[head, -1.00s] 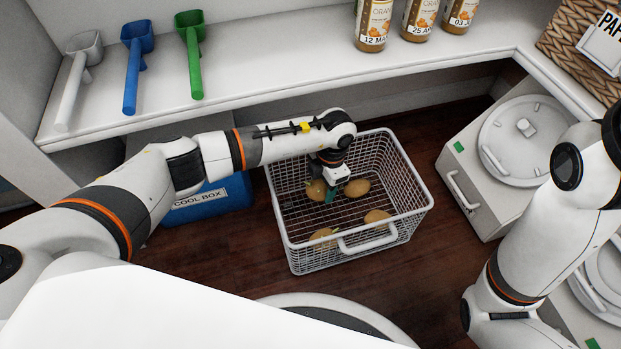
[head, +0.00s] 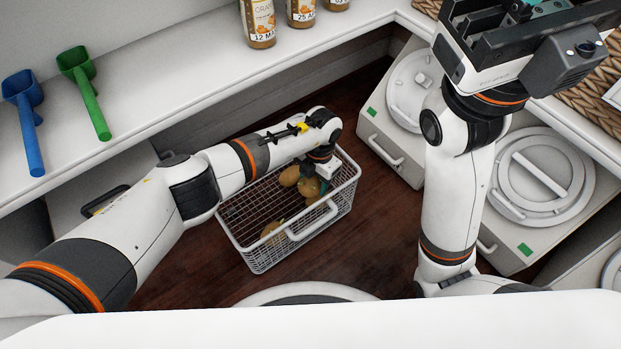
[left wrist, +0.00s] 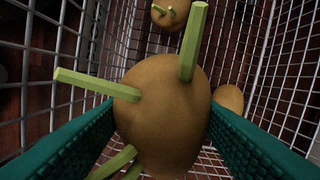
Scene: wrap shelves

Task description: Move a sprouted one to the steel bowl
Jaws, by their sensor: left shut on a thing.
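My left gripper (head: 323,186) is shut on a brown potato, inside the wire basket (head: 335,214). In the left wrist view the held potato (left wrist: 165,112) has several pale green sprouts and sits between the teal fingers. Another sprouted potato (left wrist: 168,14) lies beyond it, and part of a potato with no visible sprout (left wrist: 230,98) shows to the right. In the head view, a potato (head: 289,176) lies left of the gripper and another (head: 271,231) near the basket's front. My right gripper (head: 548,8) is at the top right, its fingers cut off. No steel bowl is in view.
White lidded bins (head: 540,175) stand on the right. A shelf (head: 160,95) behind holds blue (head: 27,115) and green (head: 85,90) scoops and orange-labelled jars (head: 259,22). The wire basket walls surround my left gripper. Dark floor shows around the basket.

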